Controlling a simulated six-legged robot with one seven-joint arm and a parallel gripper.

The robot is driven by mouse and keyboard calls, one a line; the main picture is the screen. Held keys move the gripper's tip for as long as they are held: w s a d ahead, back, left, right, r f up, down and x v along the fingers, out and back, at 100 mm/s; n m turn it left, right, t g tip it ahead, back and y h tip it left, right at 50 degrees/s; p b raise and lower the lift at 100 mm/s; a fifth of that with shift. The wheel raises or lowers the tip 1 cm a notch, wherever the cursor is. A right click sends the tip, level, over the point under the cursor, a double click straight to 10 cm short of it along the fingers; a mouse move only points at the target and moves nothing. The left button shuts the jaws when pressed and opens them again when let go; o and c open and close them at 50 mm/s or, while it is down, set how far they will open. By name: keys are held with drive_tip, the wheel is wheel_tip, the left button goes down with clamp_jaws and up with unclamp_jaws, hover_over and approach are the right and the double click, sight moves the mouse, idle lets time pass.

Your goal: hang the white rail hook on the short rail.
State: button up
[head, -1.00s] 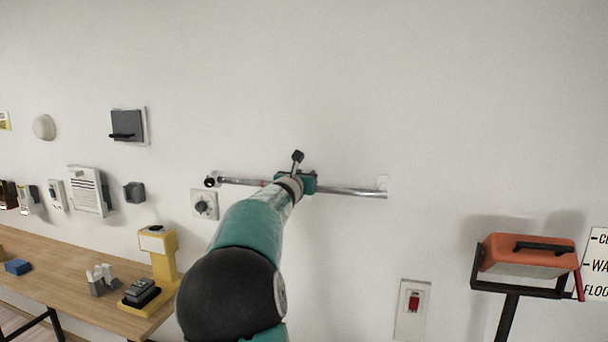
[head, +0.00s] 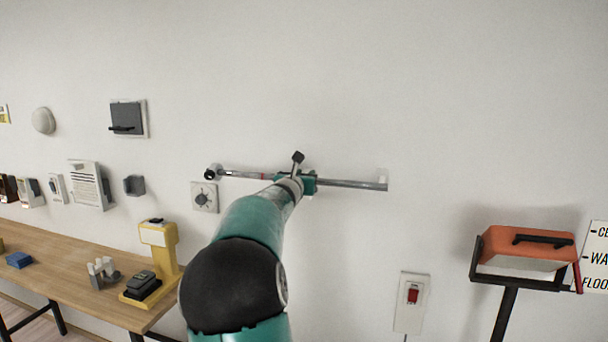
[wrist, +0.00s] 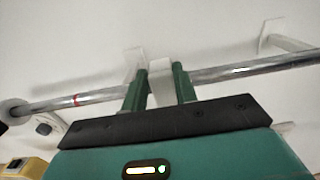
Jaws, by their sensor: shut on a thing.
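The short rail (head: 345,183) is a shiny metal bar fixed along the wall, with a red mark left of its middle. It crosses the wrist view (wrist: 225,72). My gripper (wrist: 160,69) is at the rail's middle, its two green fingers shut on the white rail hook (wrist: 160,78). Only a small pale part of the hook shows between the fingers. In the head view my arm hides the hook. The fingertips overlap the rail in the wrist view; I cannot tell whether the hook touches the rail or is over it.
A white bracket (wrist: 277,36) holds the rail's right part. A dial plate (head: 204,197) is below its left end. A red-switch plate (head: 411,302) and an orange lamp (head: 527,247) are lower right. A wooden table (head: 75,272) stands at left.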

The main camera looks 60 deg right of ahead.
drive_tip(key=shift+f, duration=0.35)
drive_tip(key=o, duration=1)
drive_tip(key=shift+a, duration=0.1)
drive_tip(key=a, duration=0.4)
drive_tip(key=s+a, duration=0.1)
drive_tip(key=a, duration=0.4)
drive_tip(key=s+a, duration=0.1)
drive_tip(key=a, duration=0.3)
drive_tip(key=shift+s+a+f, duration=0.1)
drive_tip(key=shift+a, duration=0.15)
